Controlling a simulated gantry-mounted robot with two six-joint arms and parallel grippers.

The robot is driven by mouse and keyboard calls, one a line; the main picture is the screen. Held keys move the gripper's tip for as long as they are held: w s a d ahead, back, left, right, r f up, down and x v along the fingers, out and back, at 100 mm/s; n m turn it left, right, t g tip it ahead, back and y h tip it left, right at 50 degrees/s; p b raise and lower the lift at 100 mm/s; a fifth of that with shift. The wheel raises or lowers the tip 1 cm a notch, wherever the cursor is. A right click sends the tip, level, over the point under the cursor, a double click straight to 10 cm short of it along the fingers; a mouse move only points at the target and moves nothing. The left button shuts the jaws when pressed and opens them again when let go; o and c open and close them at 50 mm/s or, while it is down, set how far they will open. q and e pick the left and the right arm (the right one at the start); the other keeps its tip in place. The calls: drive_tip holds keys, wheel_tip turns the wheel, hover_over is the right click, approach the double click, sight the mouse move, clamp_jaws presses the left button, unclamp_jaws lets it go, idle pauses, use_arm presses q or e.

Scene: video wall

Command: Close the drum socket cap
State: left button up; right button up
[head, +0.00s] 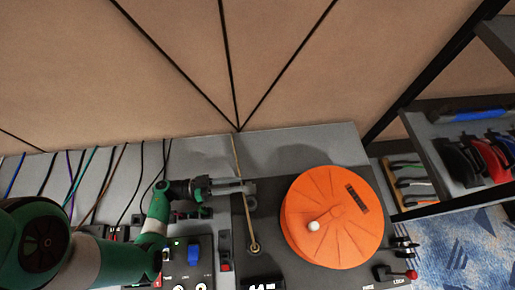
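A large orange cable drum (340,205) lies on a dark panel on the right part of the bench, with a white knob on its face. My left gripper (250,188) reaches in from the left, just left of the drum and apart from it. Its fingers point right over the dark panel's left edge. A small grey part (251,202) shows right beside the fingertips; I cannot tell whether it is the socket cap or whether the fingers touch it. The finger gap is too small to read. My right gripper is not in view.
A cord runs down the panel to a ring (254,248) below the gripper. A control box with a blue switch (193,253) stands left of it. A red-knobbed lever (411,275) is at lower right. Several cables lie at left; a shelf (455,150) with tools stands right.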

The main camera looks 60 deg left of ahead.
use_arm(q)
drive_tip(key=b+x, duration=0.1)
drive_tip(key=x, duration=0.7)
drive_tip(key=shift+a+r, duration=0.1)
drive_tip(key=shift+a, duration=0.05)
drive_tip(key=shift+c, duration=0.2)
clamp_jaws()
idle(1.0)
